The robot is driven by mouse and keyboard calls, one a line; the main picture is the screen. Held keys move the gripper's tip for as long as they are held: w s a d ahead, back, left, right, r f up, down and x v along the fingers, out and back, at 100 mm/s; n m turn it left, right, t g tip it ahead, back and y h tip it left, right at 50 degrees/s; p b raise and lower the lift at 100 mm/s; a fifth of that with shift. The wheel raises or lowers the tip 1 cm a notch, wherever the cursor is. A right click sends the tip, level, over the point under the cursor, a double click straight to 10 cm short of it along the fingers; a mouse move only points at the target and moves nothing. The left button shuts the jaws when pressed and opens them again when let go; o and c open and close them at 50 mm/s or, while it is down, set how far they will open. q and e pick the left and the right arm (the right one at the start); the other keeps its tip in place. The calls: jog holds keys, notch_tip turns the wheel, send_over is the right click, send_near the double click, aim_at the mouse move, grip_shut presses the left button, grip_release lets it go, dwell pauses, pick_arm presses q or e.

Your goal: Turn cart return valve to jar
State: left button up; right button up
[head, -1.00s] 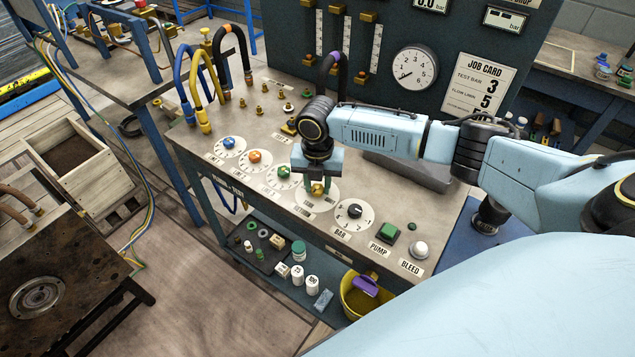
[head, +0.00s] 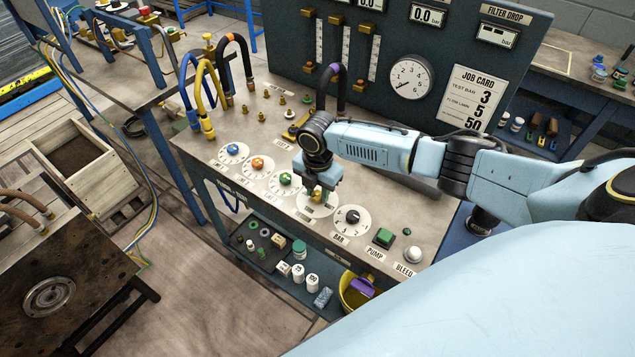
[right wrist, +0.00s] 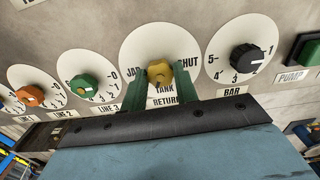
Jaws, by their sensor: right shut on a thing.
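The return valve is a yellow knob (right wrist: 160,72) on a round white dial plate (right wrist: 150,37) in the right wrist view. The dial reads JAR at the left, SHUT at the right and TANK at the bottom, with a RETURN label below. My right gripper (right wrist: 160,80) is shut on the knob, with one green finger on each side. In the head view, my right gripper (head: 319,193) points down onto this dial on the sloped bench front. The fingers partly hide the knob, and I cannot tell exactly where it points. My left gripper is not in view.
A black BAR knob (head: 352,216) stands close to the right, with a green PUMP button (head: 384,238) beyond it. A green knob (head: 286,179) is close to the left, then orange (head: 258,163) and blue (head: 232,149) knobs. Hoses (head: 205,92) rise behind.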

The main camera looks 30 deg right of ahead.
aim_at(318, 194)
jog(key=m+p, duration=0.2)
jog(key=m, duration=0.1)
jog(key=shift+r, duration=0.2)
jog(key=m+p, duration=0.2)
jog(key=m, duration=0.1)
jog(key=shift+m, duration=0.3)
jog(key=m+p, duration=0.2)
jog(key=m, duration=0.1)
jog(key=shift+d+f+m+p, duration=0.15)
jog(key=shift+m+p, duration=0.75)
jog(key=shift+m, duration=0.8)
jog(key=o, duration=1)
jog(key=shift+c, duration=0.2)
notch_tip(318, 194, up, 13)
jog(key=p, duration=0.1)
jog(key=shift+r+p, duration=0.2)
jog(key=shift+p, duration=0.1)
